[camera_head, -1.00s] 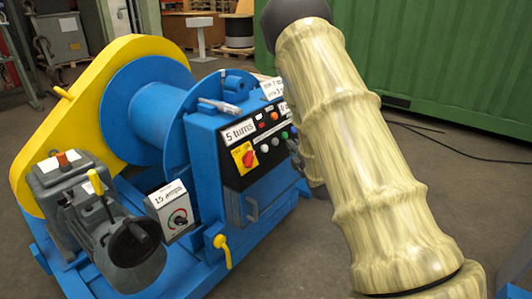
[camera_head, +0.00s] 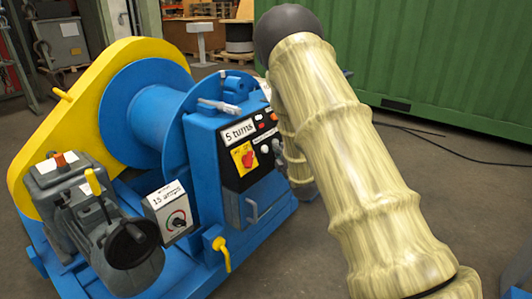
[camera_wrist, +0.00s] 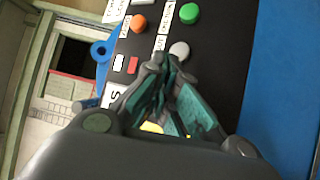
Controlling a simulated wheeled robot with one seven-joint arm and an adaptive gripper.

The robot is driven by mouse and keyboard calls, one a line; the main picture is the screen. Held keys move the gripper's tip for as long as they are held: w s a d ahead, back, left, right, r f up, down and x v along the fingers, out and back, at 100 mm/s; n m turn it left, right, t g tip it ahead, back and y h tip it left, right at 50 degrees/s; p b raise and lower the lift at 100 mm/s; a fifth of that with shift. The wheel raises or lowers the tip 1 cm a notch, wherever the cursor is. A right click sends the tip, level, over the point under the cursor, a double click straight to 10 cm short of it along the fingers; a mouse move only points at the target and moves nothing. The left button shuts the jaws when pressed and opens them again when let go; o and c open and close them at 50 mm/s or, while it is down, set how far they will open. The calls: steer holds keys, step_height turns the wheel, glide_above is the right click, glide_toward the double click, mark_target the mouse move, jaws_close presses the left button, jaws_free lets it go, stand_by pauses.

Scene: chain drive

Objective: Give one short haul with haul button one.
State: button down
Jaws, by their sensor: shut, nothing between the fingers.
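The control panel (camera_head: 240,178) is a black face on the blue winch cabinet, with small coloured buttons and white labels. In the wrist view the panel (camera_wrist: 205,70) shows a green button (camera_wrist: 189,13), an orange button (camera_wrist: 139,22), a pale grey button (camera_wrist: 180,50) and a small red one (camera_wrist: 132,65). The labels are too small or blurred to tell which is haul button one. My gripper (camera_wrist: 165,62) is shut and empty, its tips just beside the grey button in the picture. Contact cannot be told. In the head view my arm hides the panel's right side.
A red rotary switch on a yellow plate (camera_head: 244,157) sits left on the panel. The blue drum (camera_head: 145,115), yellow guard (camera_head: 75,88), grey motor (camera_head: 115,235) and a dial box (camera_head: 172,215) stand left. A yellow-handled valve (camera_head: 221,247) juts out below.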

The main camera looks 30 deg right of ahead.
steer(key=shift+w+a+f, duration=0.35)
steer(key=shift+w+f, duration=0.05)
steer(key=shift+w, duration=0.3)
steer(key=shift+w, duration=0.1)
stand_by(1.0)
steer(key=shift+w+a+f, duration=0.15)
steer(key=shift+w, duration=0.15)
steer(key=shift+w+a+f+b, duration=0.2)
steer(key=shift+w+f+b, duration=0.05)
steer(key=shift+w+b, duration=0.15)
stand_by(1.1)
steer(key=shift+s+r, duration=0.1)
stand_by(3.3)
steer(key=shift+s+d+r+p, duration=0.2)
steer(key=shift+s, duration=0.15)
steer(key=shift+s+d+r+p, duration=0.15)
steer(key=shift+s+p, duration=0.05)
steer(key=shift+s, duration=0.15)
